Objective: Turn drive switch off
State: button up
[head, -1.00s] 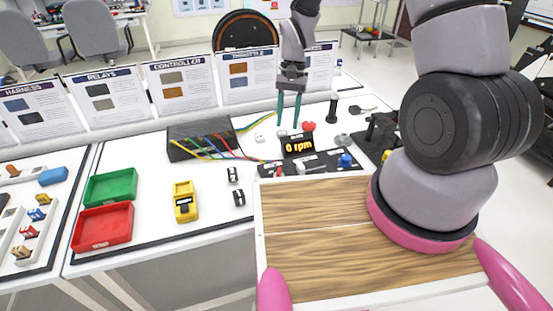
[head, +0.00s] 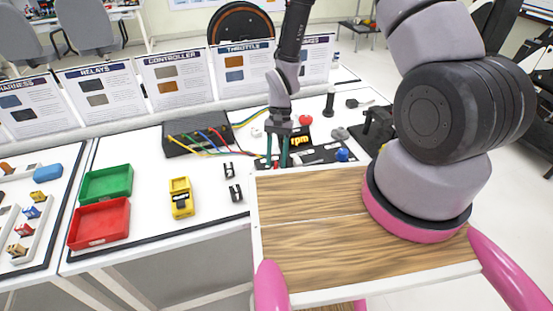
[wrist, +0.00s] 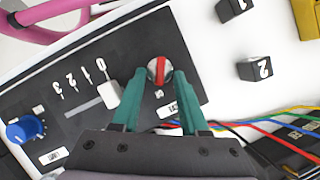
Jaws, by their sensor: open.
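A round silver knob with a red bar across it (wrist: 159,71) sits on the black control panel (wrist: 75,135) in the wrist view, and I take it to be the drive switch. Its red bar runs nearly up and down in that picture. A small label beside it is too small to read. My gripper (head: 277,163) is over the panel in the head view. In the wrist view its two green fingers stand open on either side of the knob, with small gaps visible.
A slider (wrist: 112,94) with a 0 to 3 scale and a blue knob (wrist: 26,130) share the panel.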

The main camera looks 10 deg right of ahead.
jog(key=shift+s+f, duration=0.1)
jog(key=shift+f, duration=0.1)
grip_shut()
jog(key=shift+a+n, duration=0.1)
jog(key=shift+n, duration=0.3)
jog(key=n, duration=0.1)
jog(key=n+h, duration=0.1)
jog(key=n, duration=0.1)
jog(key=n+h, duration=0.1)
jog(key=n, duration=0.1)
jog(key=shift+a, duration=0.35)
jog(key=n, duration=0.2)
jog(key=n+h, duration=0.1)
jog(key=n, duration=0.1)
jog(key=n+t+h, duration=0.1)
jog(key=n, duration=0.1)
jog(key=shift+s+a, duration=0.1)
jog(key=shift+a, duration=0.15)
